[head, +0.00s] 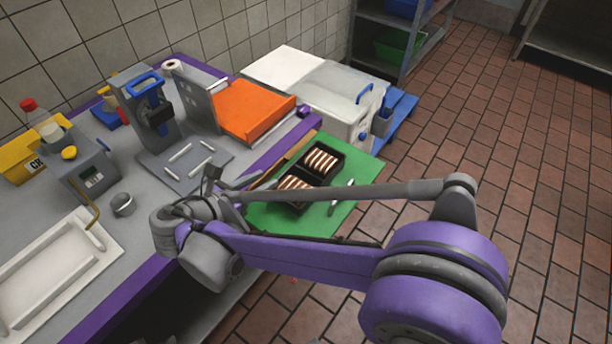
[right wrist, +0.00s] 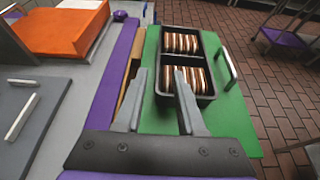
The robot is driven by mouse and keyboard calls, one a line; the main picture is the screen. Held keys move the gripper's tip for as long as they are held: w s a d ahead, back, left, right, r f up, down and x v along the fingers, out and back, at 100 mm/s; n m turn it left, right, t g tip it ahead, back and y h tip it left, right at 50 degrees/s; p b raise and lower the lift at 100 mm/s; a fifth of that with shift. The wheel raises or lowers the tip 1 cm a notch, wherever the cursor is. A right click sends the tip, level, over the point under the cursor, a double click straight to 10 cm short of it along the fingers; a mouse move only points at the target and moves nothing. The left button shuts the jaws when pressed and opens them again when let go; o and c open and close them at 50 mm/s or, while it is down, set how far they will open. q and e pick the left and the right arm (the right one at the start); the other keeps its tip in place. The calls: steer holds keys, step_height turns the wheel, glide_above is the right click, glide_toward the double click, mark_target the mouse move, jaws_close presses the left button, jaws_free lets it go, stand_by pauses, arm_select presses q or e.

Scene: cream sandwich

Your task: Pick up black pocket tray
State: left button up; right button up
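The black pocket tray (head: 320,181) lies on a green board (head: 340,207) in the head view. Its two pockets hold brown and cream sandwich pieces standing in rows. It also shows in the right wrist view (right wrist: 184,60), top centre. My right gripper (head: 250,183) is at the tray's left side in the head view. In the right wrist view its two fingers (right wrist: 160,85) are apart, with the tray's left wall between them and the right finger overlapping the near pocket. Whether a finger touches the tray cannot be told. My left gripper is not in view.
An orange tray (head: 252,108) and a grey press (head: 145,108) stand on the counter. The counter's purple edge (right wrist: 120,65) runs left of the green board. A metal handle (right wrist: 228,66) is on the board's right. White boxes (head: 320,85) stand behind.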

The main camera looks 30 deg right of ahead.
mark_target(296, 169)
steer(key=x, duration=0.3)
steer(key=shift+s+d, duration=0.1)
steer(key=shift+s, duration=0.1)
steer(key=shift+f+x, duration=0.15)
steer(key=shift+x, duration=1.4)
steer(key=shift+f+x, duration=0.1)
steer(key=shift+x, duration=1.45)
steer(key=shift+w, duration=0.1)
steer(key=shift+c, duration=0.3)
jaws_close()
